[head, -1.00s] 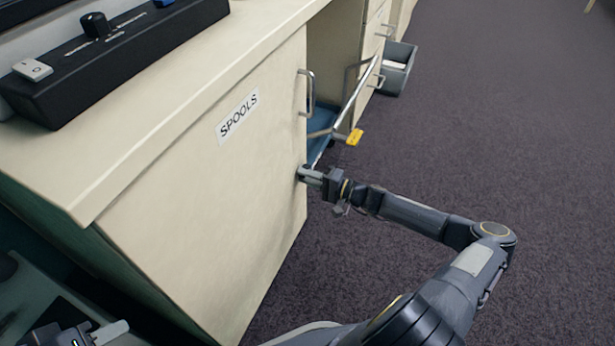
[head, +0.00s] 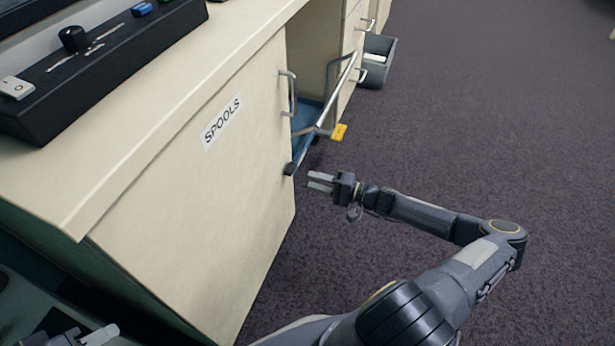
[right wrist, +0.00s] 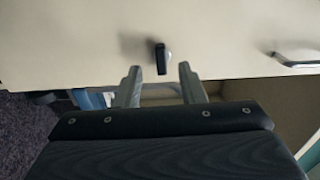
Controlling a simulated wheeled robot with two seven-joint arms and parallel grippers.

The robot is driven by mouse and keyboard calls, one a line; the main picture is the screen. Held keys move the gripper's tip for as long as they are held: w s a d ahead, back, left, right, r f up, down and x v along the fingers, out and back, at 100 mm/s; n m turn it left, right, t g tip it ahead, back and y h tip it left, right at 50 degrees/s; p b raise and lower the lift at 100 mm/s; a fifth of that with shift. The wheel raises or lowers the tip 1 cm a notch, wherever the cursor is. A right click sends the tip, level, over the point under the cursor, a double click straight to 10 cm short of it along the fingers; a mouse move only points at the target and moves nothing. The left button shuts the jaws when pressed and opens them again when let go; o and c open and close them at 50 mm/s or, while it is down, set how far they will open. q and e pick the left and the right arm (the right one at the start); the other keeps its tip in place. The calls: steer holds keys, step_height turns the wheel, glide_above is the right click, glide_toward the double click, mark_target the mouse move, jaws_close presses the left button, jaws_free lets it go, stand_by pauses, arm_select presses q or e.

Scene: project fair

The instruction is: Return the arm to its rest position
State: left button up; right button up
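My right arm reaches in from the lower right of the head view. Its gripper (head: 320,181) is open and empty, a short way right of the cabinet door's edge. In the right wrist view the two fingers (right wrist: 158,82) stand apart, with a small dark knob or bar end (right wrist: 161,58) showing between and beyond them, not clasped. My left gripper (head: 92,338) shows only partly at the bottom left of the head view; its finger opening cannot be made out.
The cream cabinet door (head: 190,215) labelled SPOOLS stands close to my right gripper. A metal-framed blue cart (head: 306,116) with a yellow tag (head: 339,132) sits beyond it. A grey bin (head: 377,62) stands farther back. The dark carpet (head: 480,130) on the right is clear.

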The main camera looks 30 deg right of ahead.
stand_by(0.5)
steer(key=s+a+r+n+g+h, duration=0.1)
steer(key=s+a+r+n+g, duration=0.65)
steer(key=a+g, duration=0.35)
steer(key=s+r+t+h, duration=0.3)
steer(key=s+r+h, duration=0.4)
steer(key=s+r, duration=1.25)
step_height(320, 180, up, 30)
steer(key=s+p, duration=0.1)
steer(key=p, duration=3.1)
steer(key=shift+a+r, duration=0.2)
steer(key=shift+s, duration=0.1)
